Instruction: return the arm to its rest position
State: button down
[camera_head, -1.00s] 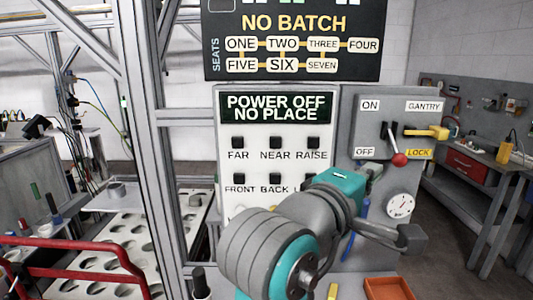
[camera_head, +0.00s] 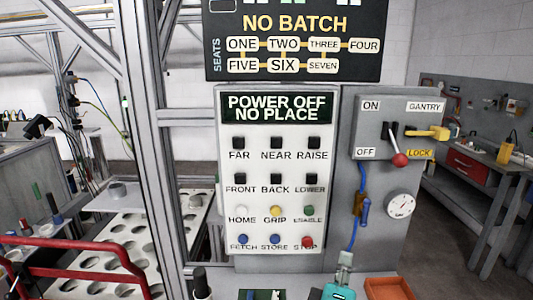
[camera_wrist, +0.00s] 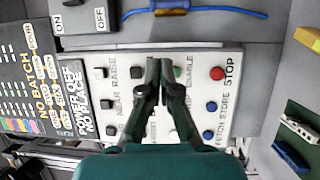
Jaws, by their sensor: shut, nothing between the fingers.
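My gripper (camera_wrist: 163,68) shows in the wrist view, its two dark fingers together and nothing between them. It faces the white button panel (camera_wrist: 195,65), which appears turned on its side, and its fingers hide some of the buttons. I cannot tell the gap to the panel. In the head view a teal part of my arm shows low, at the bottom edge, below the button panel (camera_head: 260,215). The rest of the arm is out of view there.
The grey switch box (camera_head: 375,155) has a red-knobbed lever (camera_head: 399,159) and a yellow lock piece (camera_head: 430,133). A dial gauge (camera_head: 400,206) and a blue cable (camera_head: 353,230) are below. An orange tray (camera_head: 388,288) sits at the bottom. A red rail (camera_head: 80,243) is left.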

jog(key=s+d+f+m+g+y, duration=0.1)
jog(key=s+f+y, duration=0.2)
jog(key=s+f, duration=0.65)
jog(key=s+f+m+y, duration=0.1)
jog(key=s+f+y, duration=0.45)
jog(key=f, duration=0.75)
jog(key=s+d+f+m+g+h, duration=0.1)
jog(key=s+m, duration=1)
jog(key=s, duration=1.5)
jog(key=shift+s+d+f+g, duration=0.2)
jog(key=shift+d+f+g, duration=0.1)
jog(key=shift+d+f, duration=0.35)
